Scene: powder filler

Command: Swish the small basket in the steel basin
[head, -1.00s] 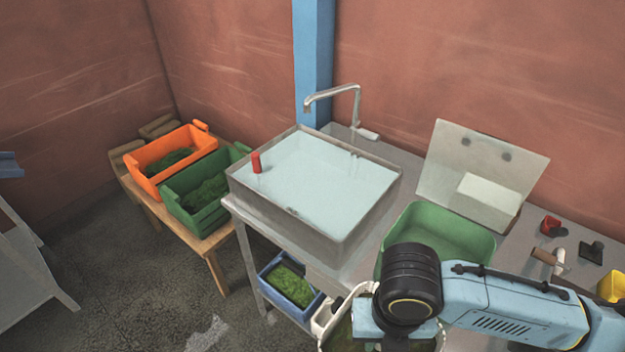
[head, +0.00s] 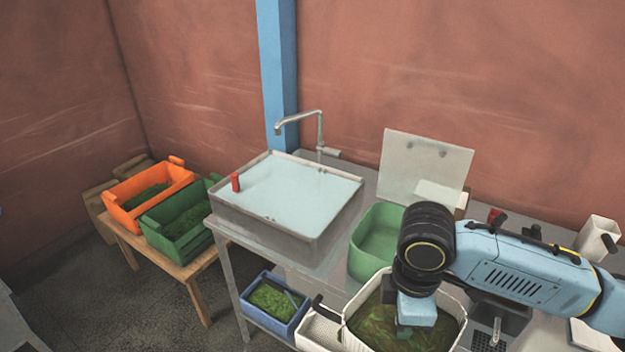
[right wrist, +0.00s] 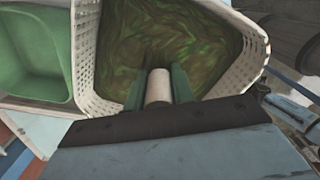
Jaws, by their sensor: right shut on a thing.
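The small basket (head: 352,322) is white, with perforated walls and wet green leaves inside. It is at the bottom right of the head view and fills the upper middle of the right wrist view (right wrist: 88,60). My right gripper (right wrist: 158,88) is shut on a white, round grip at the basket's near side; its fingers are largely hidden in the head view. The steel basin (head: 265,232), full of clear water, stands left of and beyond the basket, apart from it. My left gripper is not in view.
A green tub (head: 360,262) stands between basin and basket. A tap (head: 320,130) rises behind the basin, and a red object (head: 236,182) is at its left rim. Orange (head: 122,212) and green (head: 160,240) crates sit on a wooden bench. A blue crate (head: 262,322) is below.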

